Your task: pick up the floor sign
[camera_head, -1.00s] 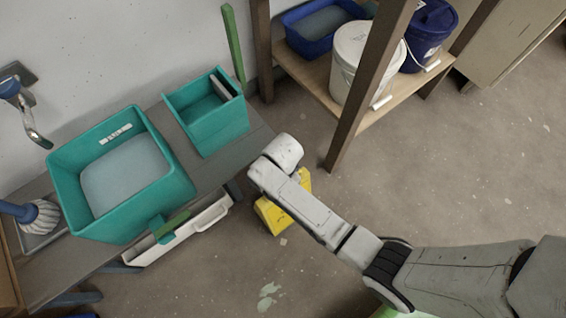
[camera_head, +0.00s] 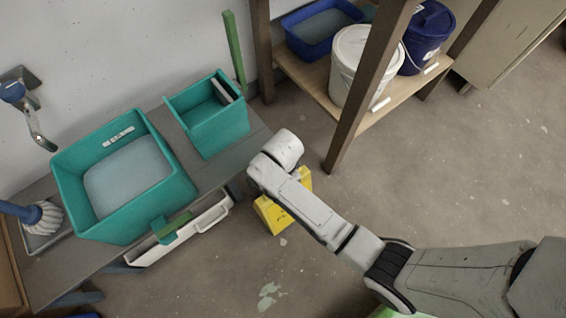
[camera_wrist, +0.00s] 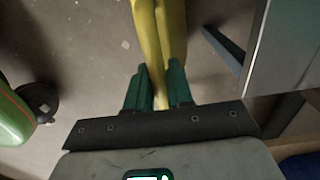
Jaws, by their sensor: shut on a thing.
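The yellow floor sign (camera_head: 272,214) is on the floor side of the bench, mostly hidden under my arm in the head view. In the wrist view the floor sign (camera_wrist: 160,40) runs down from the top edge to between my fingers. My gripper (camera_wrist: 158,88) has its two green fingers shut on the sign's narrow end, one on each side. In the head view the fingers are hidden behind my arm's end.
A grey bench (camera_head: 215,172) with teal tubs (camera_head: 125,225) is at the left. A wooden shelf (camera_head: 335,140) with a white bucket (camera_head: 350,85) stands upper right of the sign. In the wrist view a green rounded object (camera_wrist: 14,115) is at the left. Open floor (camera_head: 480,170) lies at the right.

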